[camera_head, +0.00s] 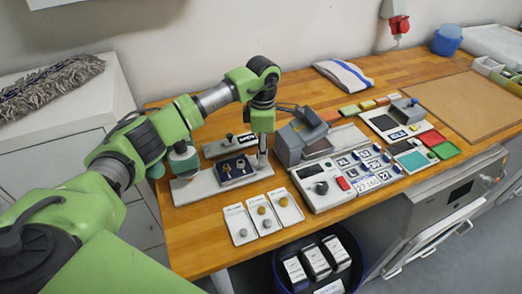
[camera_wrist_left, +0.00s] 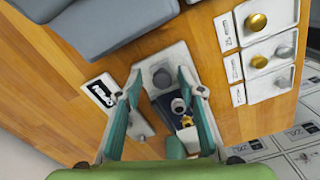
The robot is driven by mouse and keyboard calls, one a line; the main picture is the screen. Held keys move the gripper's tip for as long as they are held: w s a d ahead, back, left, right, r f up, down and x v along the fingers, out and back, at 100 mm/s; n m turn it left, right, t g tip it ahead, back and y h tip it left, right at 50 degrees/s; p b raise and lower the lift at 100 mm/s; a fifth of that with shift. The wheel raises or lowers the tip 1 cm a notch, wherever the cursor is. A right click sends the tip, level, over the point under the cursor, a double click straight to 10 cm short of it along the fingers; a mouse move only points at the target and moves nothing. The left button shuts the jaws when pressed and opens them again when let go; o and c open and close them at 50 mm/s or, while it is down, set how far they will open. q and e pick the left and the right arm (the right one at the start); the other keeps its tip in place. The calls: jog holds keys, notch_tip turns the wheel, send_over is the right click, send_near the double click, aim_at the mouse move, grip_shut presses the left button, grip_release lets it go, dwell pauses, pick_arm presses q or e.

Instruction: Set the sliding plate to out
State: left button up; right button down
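My left gripper (camera_head: 262,153) points down over a low white fixture (camera_head: 195,190) at the left of the wooden bench. In the left wrist view the gripper (camera_wrist_left: 160,78) is open, its teal fingers apart with a grey round knob (camera_wrist_left: 162,77) between them. The knob stands on a pale plate (camera_wrist_left: 170,54), which I take for the sliding plate; I cannot tell its setting. A dark blue tray (camera_wrist_left: 177,104) with small silver and brass parts lies beside the knob. It also shows in the head view (camera_head: 235,169). I cannot tell whether the fingers touch the knob. My right gripper is out of view.
A black-and-white label (camera_wrist_left: 103,93) lies beside the fixture. A grey box-shaped device (camera_head: 291,140) stands just right of the gripper. Small white trays with round knobs (camera_head: 262,216) lie in front. A control panel (camera_head: 345,180) and a blue bin (camera_head: 283,268) are farther right and below.

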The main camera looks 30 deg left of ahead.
pick_arm(q)
jog(key=shift+r, duration=0.1)
notch_tip(320, 180, up, 12)
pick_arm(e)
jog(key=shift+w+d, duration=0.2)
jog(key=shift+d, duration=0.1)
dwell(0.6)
